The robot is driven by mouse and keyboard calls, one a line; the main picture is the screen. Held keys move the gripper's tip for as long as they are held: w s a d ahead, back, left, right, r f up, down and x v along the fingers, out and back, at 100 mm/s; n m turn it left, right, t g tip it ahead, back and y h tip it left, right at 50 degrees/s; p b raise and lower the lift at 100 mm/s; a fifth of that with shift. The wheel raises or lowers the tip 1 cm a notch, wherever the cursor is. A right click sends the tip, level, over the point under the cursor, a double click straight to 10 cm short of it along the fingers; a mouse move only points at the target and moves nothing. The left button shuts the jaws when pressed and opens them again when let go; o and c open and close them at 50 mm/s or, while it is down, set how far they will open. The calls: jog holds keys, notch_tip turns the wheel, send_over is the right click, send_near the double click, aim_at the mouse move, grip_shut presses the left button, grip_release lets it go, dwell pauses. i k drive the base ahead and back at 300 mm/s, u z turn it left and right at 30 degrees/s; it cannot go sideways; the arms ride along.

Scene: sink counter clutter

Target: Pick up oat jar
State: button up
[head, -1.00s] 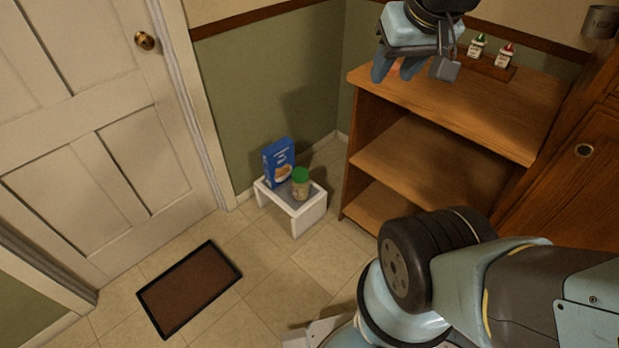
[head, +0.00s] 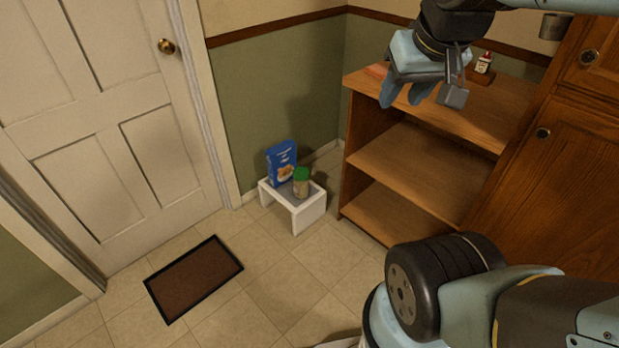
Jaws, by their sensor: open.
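The oat jar (head: 301,186) has a green lid and a pale tan body. It stands upright on a small white stool (head: 313,212) by the green wall, beside a blue box (head: 281,163). My gripper (head: 417,97) is in the upper right, in front of the top of the wooden shelf unit. It is far from the jar, higher and to the right. Its fingers point down and are apart, with nothing seen between them.
The open wooden shelf unit (head: 418,172) stands right of the stool. A small bottle (head: 484,63) with a red cap sits on its top. A dark-edged brown mat (head: 194,278) lies before the white door (head: 95,120). The tiled floor (head: 290,262) before the stool is clear.

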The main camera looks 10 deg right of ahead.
aim_at(300, 174)
jog(key=u, duration=0.2)
jog(key=i, duration=0.9)
jog(key=z, duration=0.75)
jog(key=k, duration=0.9)
jog(key=u, duration=0.55)
jog(key=i, duration=0.5)
